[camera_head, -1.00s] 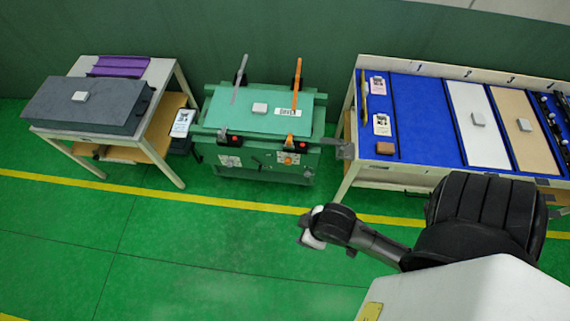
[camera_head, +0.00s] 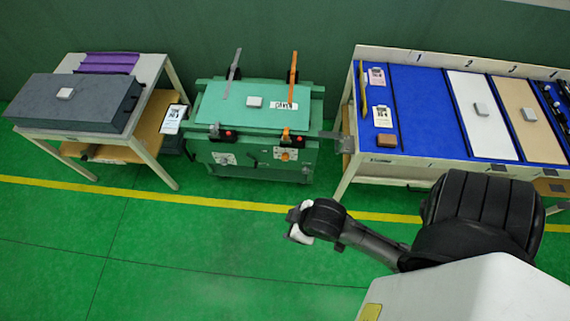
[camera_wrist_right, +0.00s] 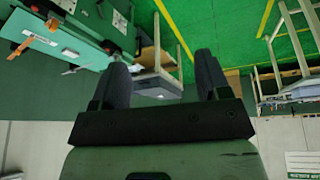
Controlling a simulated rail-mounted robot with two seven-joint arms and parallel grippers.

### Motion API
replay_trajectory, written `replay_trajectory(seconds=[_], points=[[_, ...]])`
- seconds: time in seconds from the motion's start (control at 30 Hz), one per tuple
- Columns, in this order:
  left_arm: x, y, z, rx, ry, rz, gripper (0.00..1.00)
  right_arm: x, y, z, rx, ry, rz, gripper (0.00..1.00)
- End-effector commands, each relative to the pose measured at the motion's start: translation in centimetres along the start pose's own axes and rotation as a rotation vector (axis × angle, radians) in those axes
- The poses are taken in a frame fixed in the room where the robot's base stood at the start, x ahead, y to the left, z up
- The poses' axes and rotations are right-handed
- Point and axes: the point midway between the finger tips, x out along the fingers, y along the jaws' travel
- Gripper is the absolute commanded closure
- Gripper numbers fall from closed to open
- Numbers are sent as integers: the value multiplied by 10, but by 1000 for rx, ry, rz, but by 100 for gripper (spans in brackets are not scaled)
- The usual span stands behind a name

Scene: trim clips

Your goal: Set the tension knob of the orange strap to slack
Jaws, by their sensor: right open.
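The orange strap (camera_head: 294,66) stands up at the back of the green bench (camera_head: 216,98) in the head view. Below it, on the bench's front face, is an orange tension knob (camera_head: 285,155) on a white plate; its setting is too small to read. Orange parts (camera_wrist_right: 41,39) also show at upper left in the right wrist view. My right gripper (camera_head: 294,226) is in front of the bench, over the floor and apart from it. In the right wrist view, my right gripper (camera_wrist_right: 162,78) is open with nothing between its fingers. My left gripper is not in view.
A grey strap (camera_head: 231,74) stands left of the orange one. A table with a dark grey box (camera_head: 75,100) is at left. A blue-lined table (camera_head: 425,110) with panels is at right. Green floor (camera_head: 160,240) is clear in front.

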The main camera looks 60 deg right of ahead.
Motion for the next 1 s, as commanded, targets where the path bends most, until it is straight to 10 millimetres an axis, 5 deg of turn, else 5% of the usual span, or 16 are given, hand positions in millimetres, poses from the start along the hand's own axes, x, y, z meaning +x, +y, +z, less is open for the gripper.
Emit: replay_trajectory(seconds=[0.03, 0.67, 1.0], points=[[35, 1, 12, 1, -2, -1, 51, 32, -1, 5, 2, 20, 1, 30], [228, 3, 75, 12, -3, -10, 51, 210, 24, -6, 78, 196, 59, 30], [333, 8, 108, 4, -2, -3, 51, 321, 59, 1, 160, 219, 159, 30]])
